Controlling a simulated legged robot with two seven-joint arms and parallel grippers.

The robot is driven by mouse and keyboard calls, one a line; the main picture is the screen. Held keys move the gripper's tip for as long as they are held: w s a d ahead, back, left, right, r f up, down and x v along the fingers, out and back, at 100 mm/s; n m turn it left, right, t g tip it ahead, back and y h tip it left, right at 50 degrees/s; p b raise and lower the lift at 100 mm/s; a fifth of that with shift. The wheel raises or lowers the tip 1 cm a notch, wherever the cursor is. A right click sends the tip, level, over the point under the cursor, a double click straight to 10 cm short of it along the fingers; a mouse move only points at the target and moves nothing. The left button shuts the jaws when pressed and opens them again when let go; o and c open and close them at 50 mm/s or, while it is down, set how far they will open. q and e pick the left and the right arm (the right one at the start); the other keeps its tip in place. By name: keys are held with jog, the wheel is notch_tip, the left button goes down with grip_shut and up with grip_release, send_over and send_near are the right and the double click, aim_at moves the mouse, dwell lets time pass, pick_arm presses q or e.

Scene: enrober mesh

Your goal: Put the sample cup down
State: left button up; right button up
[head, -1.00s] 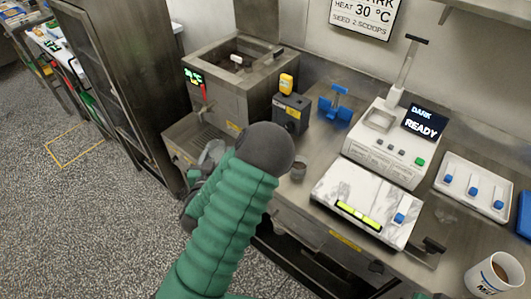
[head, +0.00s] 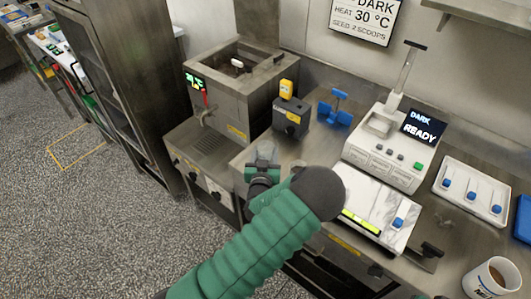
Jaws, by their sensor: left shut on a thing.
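My left gripper (head: 263,171) is shut on the sample cup (head: 266,152), a small, clear-grey cup. It holds the cup over the front left part of the steel counter, just right of the drip grille. The gripper hides the cup's lower part, so I cannot tell whether it touches the counter. My right gripper is not in view.
A tank with a tap (head: 235,85) stands behind left, with a black box (head: 290,117) and blue stand (head: 335,110) beside it. The READY machine (head: 385,155), marble slab (head: 385,205), white tray (head: 470,190) and mug (head: 492,279) are to the right.

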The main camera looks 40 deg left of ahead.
pick_arm(q)
jog(key=shift+a+f, duration=0.2)
jog(key=shift+a, duration=0.1)
jog(key=shift+d+f+b, duration=0.1)
jog(key=shift+f+b, duration=0.15)
jog(key=shift+b, duration=0.05)
jog(key=o, duration=1.4)
jog(key=shift+d, duration=0.15)
